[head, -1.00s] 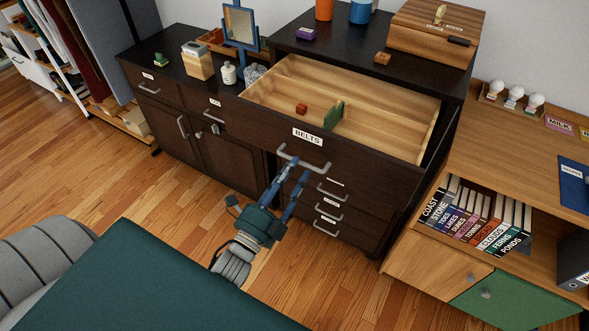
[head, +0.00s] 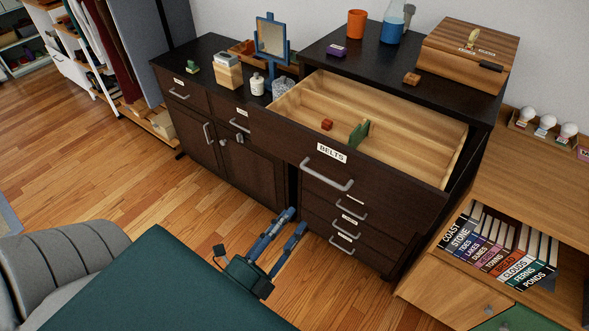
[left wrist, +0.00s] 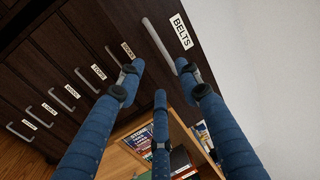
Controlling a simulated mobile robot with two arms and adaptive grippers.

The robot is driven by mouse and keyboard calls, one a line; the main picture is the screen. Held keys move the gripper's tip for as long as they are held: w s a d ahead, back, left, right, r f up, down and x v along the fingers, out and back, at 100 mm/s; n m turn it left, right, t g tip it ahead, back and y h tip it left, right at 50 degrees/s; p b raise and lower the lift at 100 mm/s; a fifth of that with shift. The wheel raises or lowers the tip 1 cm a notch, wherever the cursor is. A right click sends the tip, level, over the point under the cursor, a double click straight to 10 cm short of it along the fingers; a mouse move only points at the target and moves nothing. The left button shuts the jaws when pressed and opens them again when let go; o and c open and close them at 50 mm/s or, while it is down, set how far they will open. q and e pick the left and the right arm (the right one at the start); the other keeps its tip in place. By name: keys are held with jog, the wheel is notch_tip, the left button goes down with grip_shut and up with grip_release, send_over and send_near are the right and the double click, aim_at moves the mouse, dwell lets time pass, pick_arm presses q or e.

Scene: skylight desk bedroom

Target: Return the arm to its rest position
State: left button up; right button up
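My left gripper (head: 295,221) is in the lower middle of the head view, in front of the dark dresser. Its blue fingers are spread apart with nothing between them. They stand clear of the grey handle (head: 327,177) of the drawer labelled BELTS, below and to the left of it in the picture. The BELTS drawer (head: 310,146) is pulled out. In the left wrist view my three fingers (left wrist: 159,78) are spread, with the BELTS handle (left wrist: 158,45) beyond their tips. My right gripper is not in view.
The open drawer holds a small red block (head: 327,125) and a green piece (head: 359,133). A bookshelf cabinet (head: 450,275) stands at right. Wood floor (head: 130,190) is clear at left.

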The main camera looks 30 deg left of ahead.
pick_arm(q)
jog(key=s+d+f+n+g, duration=0.2)
jog(key=f+n+g, duration=0.1)
jog(key=f, duration=0.9)
jog(key=s+d+f+n+g+b, duration=0.1)
jog(key=s+f+n+g, duration=0.15)
jog(key=f, duration=0.85)
jog(key=s+d+f+n+g, duration=0.2)
jog(key=f+n+g, duration=0.2)
jog(key=f, duration=0.8)
jog(key=s+a+f+n+g, duration=0.1)
jog(key=s+f+n+g, duration=0.2)
jog(key=s+f, duration=0.6)
jog(key=s+a+f+n+g+b, duration=0.1)
jog(key=s+f+n+g, duration=0.2)
jog(key=s+f+g, duration=0.3)
jog(key=s+f, duration=0.4)
jog(key=s, duration=0.5)
jog(key=shift+s+a+g+y, duration=0.25)
jog(key=shift+a+g+y, duration=0.1)
jog(key=shift+a+y, duration=0.05)
